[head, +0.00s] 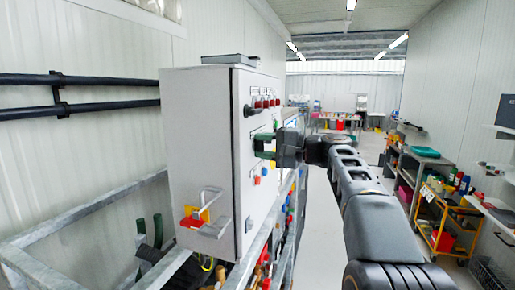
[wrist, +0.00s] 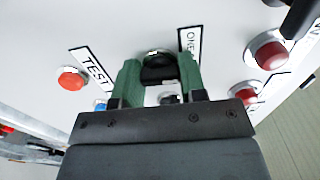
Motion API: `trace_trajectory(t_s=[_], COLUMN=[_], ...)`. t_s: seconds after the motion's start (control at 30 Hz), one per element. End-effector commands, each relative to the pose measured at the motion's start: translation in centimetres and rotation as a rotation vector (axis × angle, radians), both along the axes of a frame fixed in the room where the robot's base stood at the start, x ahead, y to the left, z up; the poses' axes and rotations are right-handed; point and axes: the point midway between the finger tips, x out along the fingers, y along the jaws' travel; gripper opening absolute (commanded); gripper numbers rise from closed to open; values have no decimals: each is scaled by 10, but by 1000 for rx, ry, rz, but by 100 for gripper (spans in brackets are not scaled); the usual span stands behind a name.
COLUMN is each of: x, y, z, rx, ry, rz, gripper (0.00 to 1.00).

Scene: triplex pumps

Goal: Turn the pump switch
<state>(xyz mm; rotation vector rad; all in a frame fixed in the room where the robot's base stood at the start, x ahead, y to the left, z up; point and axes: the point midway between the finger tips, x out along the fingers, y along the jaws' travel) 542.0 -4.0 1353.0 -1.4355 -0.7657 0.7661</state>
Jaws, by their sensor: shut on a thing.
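The pump switch, a black knob (wrist: 157,72) on the white panel face, shows between the two green fingers of my gripper (wrist: 159,66) in the wrist view. The fingers stand on either side of it and are shut on it. A label reading "ONE" or similar is just right of it, and a "TEST" label is to the left. In the head view my gripper (head: 264,146) reaches the right-hand face of the grey control cabinet (head: 200,135) from the right. The knob itself is hidden there.
An orange-red button (wrist: 71,79) and dark red buttons (wrist: 270,54) sit close on both sides of the gripper. A black selector lever (head: 252,110) is higher on the cabinet. A metal rail frame (head: 85,208) surrounds the cabinet base. An aisle lies behind, with shelves (head: 425,165) at right.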

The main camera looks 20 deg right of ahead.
Motion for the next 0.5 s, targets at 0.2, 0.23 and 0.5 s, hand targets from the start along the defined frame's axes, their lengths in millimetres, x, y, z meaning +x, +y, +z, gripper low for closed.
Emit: trace_trajectory(t_s=[0.2, 0.23, 0.5], x=[1, 1, 0], y=[-2, -2, 1], z=[-1, -1, -1], rx=[0, 0, 1], ry=[4, 4, 3], rz=[-6, -6, 1], gripper=[15, 40, 64])
